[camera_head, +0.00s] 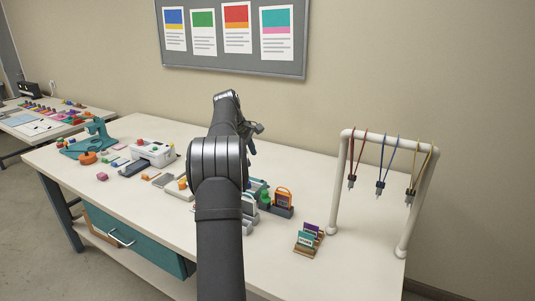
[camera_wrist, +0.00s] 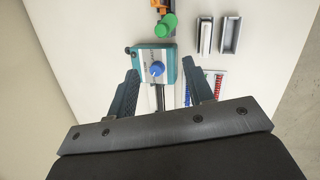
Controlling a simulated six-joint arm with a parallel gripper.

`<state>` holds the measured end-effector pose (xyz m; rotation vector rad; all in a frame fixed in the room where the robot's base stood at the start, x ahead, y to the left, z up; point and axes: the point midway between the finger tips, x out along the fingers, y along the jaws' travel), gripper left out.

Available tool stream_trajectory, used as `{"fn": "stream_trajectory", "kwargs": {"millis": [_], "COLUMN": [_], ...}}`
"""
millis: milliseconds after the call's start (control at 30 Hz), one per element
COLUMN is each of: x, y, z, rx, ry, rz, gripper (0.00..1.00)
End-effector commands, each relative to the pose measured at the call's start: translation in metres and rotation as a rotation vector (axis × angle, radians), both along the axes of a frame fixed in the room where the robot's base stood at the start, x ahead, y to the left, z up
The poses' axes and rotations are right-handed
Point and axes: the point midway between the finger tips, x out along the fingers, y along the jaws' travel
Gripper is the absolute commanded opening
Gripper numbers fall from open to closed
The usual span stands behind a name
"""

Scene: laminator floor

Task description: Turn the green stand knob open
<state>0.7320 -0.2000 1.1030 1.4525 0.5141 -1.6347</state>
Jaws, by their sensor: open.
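My gripper (camera_wrist: 160,66) is open, with its two dark fingers spread apart in the wrist view. A teal-green block (camera_wrist: 166,57) with a round blue knob (camera_wrist: 157,69) shows between and just beyond the fingertips. The knob lies in line with the gap, with no visible contact. A green round piece (camera_wrist: 166,25) sits just beyond the block, beside an orange part. I cannot tell for sure which one is the stand knob. In the head view my arm hides much of this area; a green piece (camera_head: 265,197) shows just right of it.
Two grey metal channels (camera_wrist: 218,35) lie right of the teal block. In the head view, a white frame (camera_head: 390,138) with hanging cords stands at right, and a card holder (camera_head: 308,241) lies before it. A teal device (camera_head: 93,142) stands at the table's left.

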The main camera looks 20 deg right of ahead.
Motion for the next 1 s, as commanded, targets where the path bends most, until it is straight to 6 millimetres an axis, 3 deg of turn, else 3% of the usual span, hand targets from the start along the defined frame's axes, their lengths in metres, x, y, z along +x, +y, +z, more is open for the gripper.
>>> {"fn": "stream_trajectory", "kwargs": {"millis": [1000], "x": [-0.026], "y": [-0.017], "z": [0.015], "rx": [0.185], "ry": [-0.378], "rz": [-0.952], "gripper": [0.47]}}
